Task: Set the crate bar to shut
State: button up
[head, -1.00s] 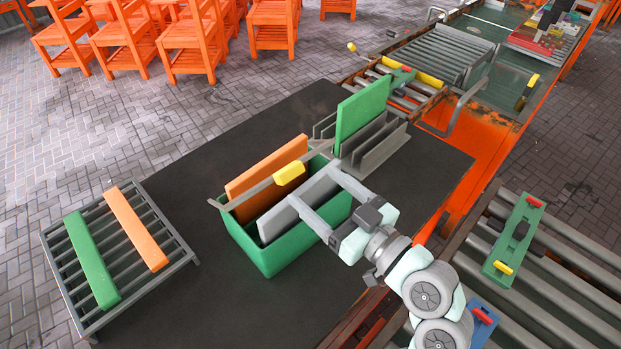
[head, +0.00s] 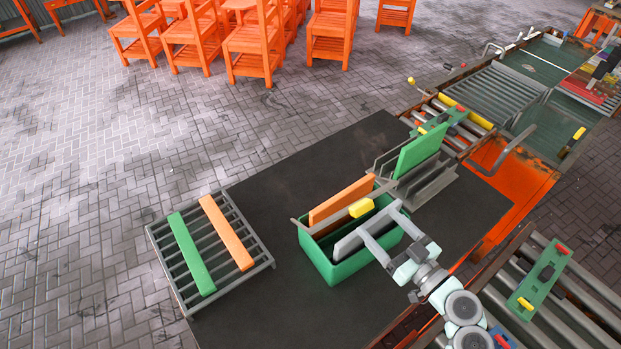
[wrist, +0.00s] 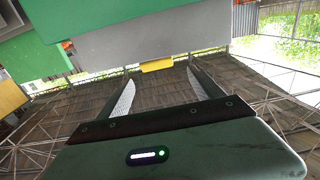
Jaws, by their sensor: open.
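The green crate (head: 345,270) stands on the dark table, with an orange board (head: 340,201) and a grey board (head: 352,241) upright in it. The grey crate bar (head: 330,222) runs slantwise over the crate's top and carries a yellow grip (head: 361,208). My gripper (head: 380,217) is open and empty at the crate's right side, its fingers reaching over the crate toward the grip. In the wrist view the yellow grip (wrist: 157,66) shows ahead between the two fingers, apart from both. The grey board (wrist: 150,38) covers the upper middle there; most of the bar is hidden.
A grey slatted rack (head: 255,240) left of the crate holds a green board (head: 191,254) and an orange board (head: 226,232). A grey slotted holder (head: 428,186) with an upright green board (head: 420,150) stands behind the crate. Roller conveyors (head: 570,295) lie to the right.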

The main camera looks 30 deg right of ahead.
aim_at(362, 204)
jog(key=w, duration=0.3)
jog(key=w+p, duration=0.1)
jog(key=w, duration=0.3)
jog(key=w+p, duration=0.1)
jog(key=w, duration=0.2)
jog(key=shift+w+a+f, duration=0.1)
jog(key=shift+w+a, duration=0.1)
jog(key=shift+a, duration=0.05)
jog(key=shift+c, duration=0.5)
grip_shut()
